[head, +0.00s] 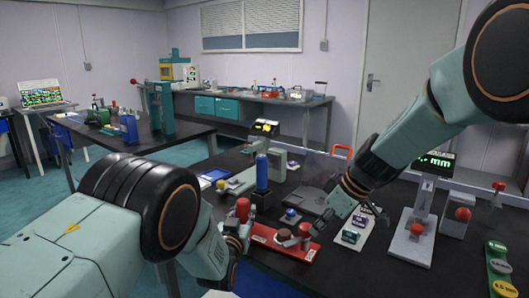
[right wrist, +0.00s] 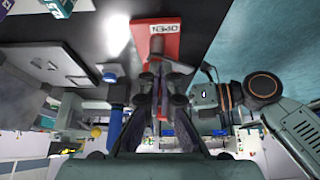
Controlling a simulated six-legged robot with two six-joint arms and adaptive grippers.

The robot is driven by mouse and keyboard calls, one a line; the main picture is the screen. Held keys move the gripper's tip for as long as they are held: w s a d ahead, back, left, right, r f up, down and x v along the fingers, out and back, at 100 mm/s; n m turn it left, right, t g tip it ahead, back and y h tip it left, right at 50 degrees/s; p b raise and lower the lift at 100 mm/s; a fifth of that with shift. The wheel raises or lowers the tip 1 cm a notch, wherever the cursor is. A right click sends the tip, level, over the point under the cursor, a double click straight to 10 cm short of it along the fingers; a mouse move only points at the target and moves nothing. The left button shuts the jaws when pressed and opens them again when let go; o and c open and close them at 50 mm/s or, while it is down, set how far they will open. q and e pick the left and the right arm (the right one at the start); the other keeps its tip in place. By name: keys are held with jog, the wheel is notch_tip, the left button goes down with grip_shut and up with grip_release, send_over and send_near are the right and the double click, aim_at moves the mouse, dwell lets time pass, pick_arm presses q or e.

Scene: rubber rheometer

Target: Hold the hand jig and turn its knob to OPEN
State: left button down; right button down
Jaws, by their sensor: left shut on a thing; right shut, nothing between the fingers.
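The hand jig (head: 268,240) is a red plate on the dark bench at the lower middle of the head view. A red upright handle (head: 243,207) stands at its left end, and a brown-red round knob (head: 283,235) sits near its middle. My left gripper (head: 240,232) is shut on the handle, low down. My right gripper (head: 302,232) is shut and empty, its tips close beside the knob; contact cannot be told. In the right wrist view my right fingers (right wrist: 163,75) point at the red plate (right wrist: 155,25), where an upside-down OPEN label (right wrist: 167,29) shows. The fingers largely hide the knob there.
A blue-topped device (head: 262,172) stands behind the jig. A white card with sample packs (head: 353,232) lies to the right, then a grey gauge stand with a red knob (head: 415,230).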

jog(key=shift+w+d+f, duration=0.1)
jog(key=shift+w+f, duration=0.05)
jog(key=shift+w+d, duration=0.15)
jog(key=shift+w, duration=0.05)
dwell(0.4)
jog(key=shift+s+d, duration=0.1)
jog(key=shift+d, duration=0.3)
jog(key=shift+r, duration=0.2)
notch_tip(320, 180, up, 6)
jog(key=shift+f, duration=0.1)
dwell(0.4)
